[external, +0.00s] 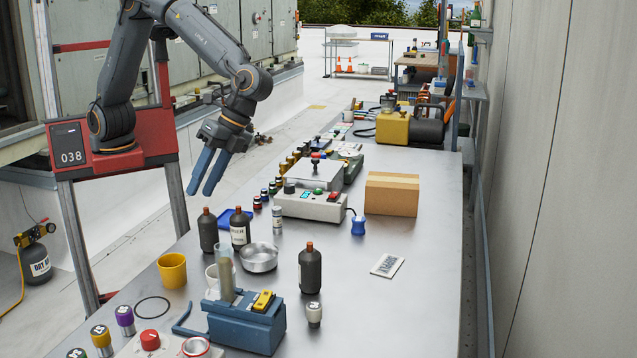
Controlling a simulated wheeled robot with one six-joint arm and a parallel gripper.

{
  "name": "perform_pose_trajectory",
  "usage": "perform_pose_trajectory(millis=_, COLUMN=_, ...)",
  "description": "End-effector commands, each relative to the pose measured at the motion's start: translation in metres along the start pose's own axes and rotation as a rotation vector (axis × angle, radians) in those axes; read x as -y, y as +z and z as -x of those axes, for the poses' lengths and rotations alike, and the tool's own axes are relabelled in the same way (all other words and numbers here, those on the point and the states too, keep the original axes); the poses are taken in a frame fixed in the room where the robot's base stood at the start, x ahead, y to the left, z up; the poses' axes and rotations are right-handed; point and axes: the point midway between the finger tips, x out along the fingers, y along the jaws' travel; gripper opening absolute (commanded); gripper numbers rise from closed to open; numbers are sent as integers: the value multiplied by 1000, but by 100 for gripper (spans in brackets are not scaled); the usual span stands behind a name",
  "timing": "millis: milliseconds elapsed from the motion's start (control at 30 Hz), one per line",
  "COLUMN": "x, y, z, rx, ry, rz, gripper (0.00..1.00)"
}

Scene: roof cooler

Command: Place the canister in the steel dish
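The steel dish (258,262) is a shallow round metal bowl on the workbench, left of the middle. It looks empty. Which thing is the canister is not certain. A small silver cylinder with a label (277,222) stands upright just behind the dish. Another small pale cylinder with a dark-marked top (314,315) stands in front, right of a blue device. My gripper (199,192) hangs in the air at the left, above and behind the dish.
Dark bottles (208,230) stand left of and behind the dish, and another (310,270) to its right. A yellow cup (172,270), a blue device with a clear tube (245,322) and a cardboard box (391,194) are nearby. The bench's right front is clear.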

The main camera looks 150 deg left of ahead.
Motion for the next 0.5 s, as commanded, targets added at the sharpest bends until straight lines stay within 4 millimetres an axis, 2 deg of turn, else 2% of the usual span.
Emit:
perform_pose_trajectory(millis=100, x=-11, y=16, z=-16, rx=35, ry=236, rz=224, gripper=33)
perform_pose_trajectory(millis=233, x=-28, y=24, z=-17, rx=78, ry=519, rz=493, gripper=33)
perform_pose_trajectory(millis=367, x=-34, y=20, z=-3, rx=120, ry=804, rz=761, gripper=33)
perform_pose_trajectory(millis=500, x=-25, y=8, z=21, rx=162, ry=1099, rz=1021, gripper=33)
